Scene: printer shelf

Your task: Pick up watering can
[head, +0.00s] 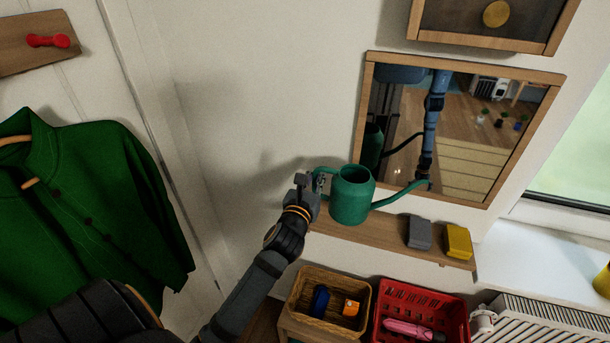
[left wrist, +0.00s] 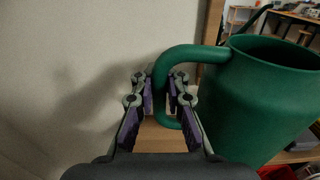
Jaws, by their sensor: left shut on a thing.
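The green watering can (head: 351,196) is upright at the left part of the wooden wall shelf (head: 388,237), its spout pointing right in the head view. I cannot tell whether its base touches the shelf. My left gripper (head: 317,184) is at the can's left side, where the handle is. In the left wrist view, the fingers of my left gripper (left wrist: 160,97) are on both sides of the handle, shut on it, with the can's body (left wrist: 265,95) to the right. My right gripper is not in view.
A grey block (head: 419,232) and a yellow block (head: 458,241) lie on the shelf to the right. A mirror (head: 455,125) hangs behind. Below are a wicker basket (head: 293,322) and a red basket (head: 440,296). A green jacket (head: 90,205) hangs left.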

